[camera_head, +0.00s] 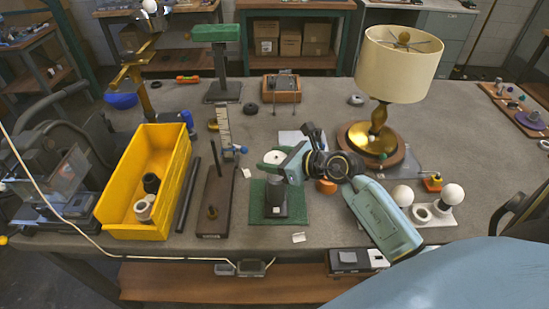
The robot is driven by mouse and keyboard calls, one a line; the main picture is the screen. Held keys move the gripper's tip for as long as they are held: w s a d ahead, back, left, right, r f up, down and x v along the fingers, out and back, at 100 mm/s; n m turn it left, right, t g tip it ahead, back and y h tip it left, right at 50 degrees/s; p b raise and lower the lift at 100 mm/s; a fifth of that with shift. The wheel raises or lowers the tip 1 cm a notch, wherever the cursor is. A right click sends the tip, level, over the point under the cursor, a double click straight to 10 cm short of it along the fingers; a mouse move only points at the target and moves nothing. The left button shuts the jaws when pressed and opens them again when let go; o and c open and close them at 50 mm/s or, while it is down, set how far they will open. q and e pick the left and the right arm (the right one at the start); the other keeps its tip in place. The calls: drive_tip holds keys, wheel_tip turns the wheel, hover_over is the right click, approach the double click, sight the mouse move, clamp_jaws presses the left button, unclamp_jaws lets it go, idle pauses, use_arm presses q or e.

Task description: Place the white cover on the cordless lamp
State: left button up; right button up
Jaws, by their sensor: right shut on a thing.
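My right gripper (279,169) comes in from the right with its fingers pointing left. It is shut on a small round white piece (273,157), which looks like the white cover. It holds the piece above the far part of a green mat (298,212). A short dark grey cylindrical body (276,197) stands upright on the mat, just below the gripper in the picture; it may be the cordless lamp. The piece and the body look apart. The fingertips are small and partly hidden by the gripper body. My left gripper is not in view.
A yellow bin (127,202) and a dark board with an upright rod (215,205) stand left of the mat. A brass table lamp (402,65) stands behind my right arm. White bulbs on a stand (436,212) sit at right. The grey tabletop (310,98) has free room toward the back.

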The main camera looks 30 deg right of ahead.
drive_tip(key=shift+f, duration=0.2)
drive_tip(key=o, duration=1)
drive_tip(key=shift+c, duration=0.2)
drive_tip(key=shift+r, duration=0.15)
drive_tip(key=shift+s+d+r, duration=0.1)
drive_tip(key=shift+s+r, duration=0.1)
drive_tip(key=v, duration=1.1)
drive_tip(key=shift+s+d, duration=0.15)
drive_tip(key=shift+s, duration=0.1)
